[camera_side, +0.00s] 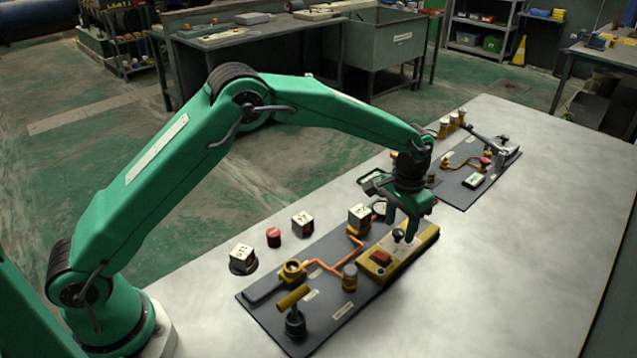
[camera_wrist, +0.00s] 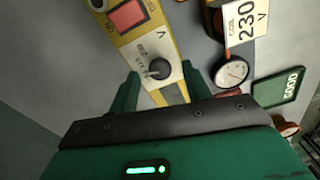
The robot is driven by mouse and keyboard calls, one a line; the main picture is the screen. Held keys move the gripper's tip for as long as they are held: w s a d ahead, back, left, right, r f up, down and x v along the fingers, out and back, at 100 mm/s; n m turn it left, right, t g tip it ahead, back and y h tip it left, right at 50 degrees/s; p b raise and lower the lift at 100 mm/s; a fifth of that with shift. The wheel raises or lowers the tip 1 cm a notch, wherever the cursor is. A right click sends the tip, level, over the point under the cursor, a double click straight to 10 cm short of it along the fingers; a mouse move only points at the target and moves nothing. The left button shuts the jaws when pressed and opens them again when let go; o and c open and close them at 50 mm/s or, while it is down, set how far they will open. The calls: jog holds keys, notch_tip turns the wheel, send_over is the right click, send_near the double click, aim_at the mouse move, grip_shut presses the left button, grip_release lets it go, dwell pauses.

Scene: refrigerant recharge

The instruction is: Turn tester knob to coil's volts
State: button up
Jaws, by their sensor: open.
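The yellow tester (camera_side: 409,252) lies on a dark board, with a red switch (camera_wrist: 127,15) on its face. The coil's white label (camera_wrist: 245,31) reads "COIL 230 V" in the wrist view. My gripper (camera_side: 403,226) points down over the tester. In the wrist view its green fingers (camera_wrist: 161,78) are apart, one on each side of the knob; I cannot tell whether they touch it.
Orange pipework (camera_side: 327,268) and a black-based valve (camera_side: 295,322) share the board. A second board (camera_side: 462,185) lies farther back. The table's right side is clear.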

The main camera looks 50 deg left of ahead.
jog(key=shift+f, duration=0.55)
jog(key=c, duration=1)
jog(key=shift+m, duration=0.4)
jog(key=m, duration=0.3)
jog(key=shift+r+m, duration=0.1)
jog(key=shift+m, duration=2)
